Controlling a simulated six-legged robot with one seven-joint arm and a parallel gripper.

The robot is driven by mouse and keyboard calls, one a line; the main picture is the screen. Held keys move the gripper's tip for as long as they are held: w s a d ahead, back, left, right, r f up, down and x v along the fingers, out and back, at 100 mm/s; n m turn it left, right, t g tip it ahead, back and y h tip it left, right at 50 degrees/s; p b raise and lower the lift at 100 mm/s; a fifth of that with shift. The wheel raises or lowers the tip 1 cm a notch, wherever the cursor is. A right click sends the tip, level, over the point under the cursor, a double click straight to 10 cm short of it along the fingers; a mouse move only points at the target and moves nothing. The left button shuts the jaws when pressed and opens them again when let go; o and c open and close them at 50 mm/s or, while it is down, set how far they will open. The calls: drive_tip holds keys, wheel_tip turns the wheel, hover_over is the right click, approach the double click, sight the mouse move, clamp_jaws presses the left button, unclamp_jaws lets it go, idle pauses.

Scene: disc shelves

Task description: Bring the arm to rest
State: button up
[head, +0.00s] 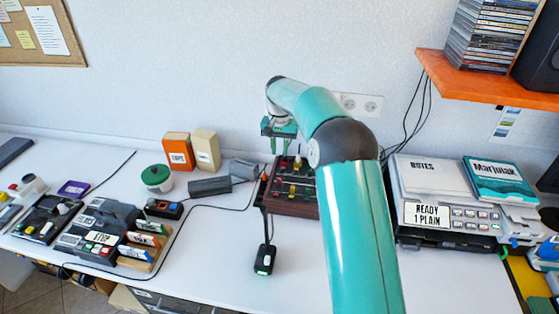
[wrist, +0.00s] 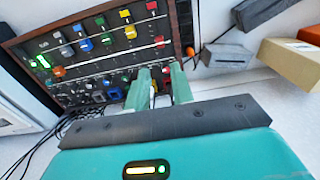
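My teal arm rises from the bottom of the head view, bends at a dark joint and reaches to the left. My gripper (head: 279,150) points down above the back part of a wood-sided control panel (head: 290,205) with coloured sliders and knobs. In the wrist view the two green fingers of my gripper (wrist: 160,72) stand apart with nothing visible held between them. The control panel (wrist: 100,52) lies beyond the fingertips there. I cannot tell the exact gap between fingertips and panel. My arm hides the panel's right side in the head view.
Grey blocks (head: 210,187), an orange box (head: 177,151) and a green-lidded pot (head: 156,178) stand to the left. A small black handset (head: 265,259) lies in front, with cables around. The wall is close behind.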

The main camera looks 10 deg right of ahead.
drive_tip(key=shift+r, duration=0.6)
drive_tip(key=s+a+r+n+t, duration=0.2)
drive_tip(key=s+r+n+t, duration=0.1)
drive_tip(key=s+r, duration=1.5)
drive_tip(key=s+f+t, duration=0.1)
drive_tip(key=s+f, duration=0.1)
drive_tip(key=s, duration=1)
drive_tip(key=s+f+n+t, duration=0.1)
drive_tip(key=s+f, duration=0.1)
drive_tip(key=s, duration=1)
drive_tip(key=shift+s+d+f+n+t, duration=0.25)
drive_tip(key=shift+s+d+n+t, duration=0.1)
drive_tip(key=shift+d, duration=0.1)
